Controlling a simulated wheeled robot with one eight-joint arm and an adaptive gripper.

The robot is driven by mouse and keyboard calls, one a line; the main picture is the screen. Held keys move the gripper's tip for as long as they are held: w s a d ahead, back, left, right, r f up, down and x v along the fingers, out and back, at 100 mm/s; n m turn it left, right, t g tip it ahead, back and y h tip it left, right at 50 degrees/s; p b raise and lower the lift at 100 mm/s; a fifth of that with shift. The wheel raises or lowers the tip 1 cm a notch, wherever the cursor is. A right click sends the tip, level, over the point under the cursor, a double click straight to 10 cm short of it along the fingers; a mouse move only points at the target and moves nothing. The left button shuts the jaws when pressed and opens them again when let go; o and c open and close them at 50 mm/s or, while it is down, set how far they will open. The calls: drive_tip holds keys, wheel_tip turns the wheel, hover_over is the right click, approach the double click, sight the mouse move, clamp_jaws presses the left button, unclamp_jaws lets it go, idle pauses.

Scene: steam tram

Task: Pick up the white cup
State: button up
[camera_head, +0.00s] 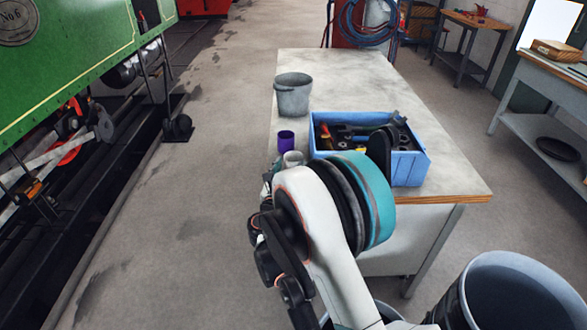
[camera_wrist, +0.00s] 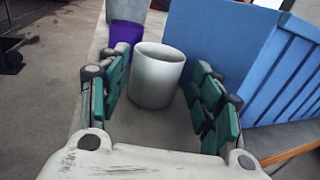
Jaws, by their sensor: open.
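The white cup (camera_wrist: 156,78) stands upright on the table, its open top facing up. In the wrist view it is between the two green-padded fingers of my gripper (camera_wrist: 160,105), toward their far ends. The fingers are open, with a gap on each side of the cup. In the head view only the upper part of the white cup (camera_head: 293,158) shows, just beyond my arm. My gripper is mostly hidden behind my arm in that view.
A purple cup (camera_head: 286,138) stands just behind the white cup. A grey bucket (camera_head: 293,95) is farther back. A blue crate (camera_head: 411,169) of tools stands close on the right. The table's left edge is near; its far part (camera_head: 345,70) is clear.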

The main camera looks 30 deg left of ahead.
sight(291, 166)
drive_tip(key=x, duration=0.1)
drive_tip(key=b+x, duration=0.2)
drive_tip(key=x, duration=0.1)
drive_tip(key=shift+w+a+f, duration=0.1)
drive_tip(key=shift+a+f, duration=0.05)
drive_tip(key=shift+f, duration=0.15)
drive_tip(key=shift+w+a+r, duration=0.15)
drive_tip(key=shift+w, duration=0.35)
drive_tip(key=c, duration=0.9)
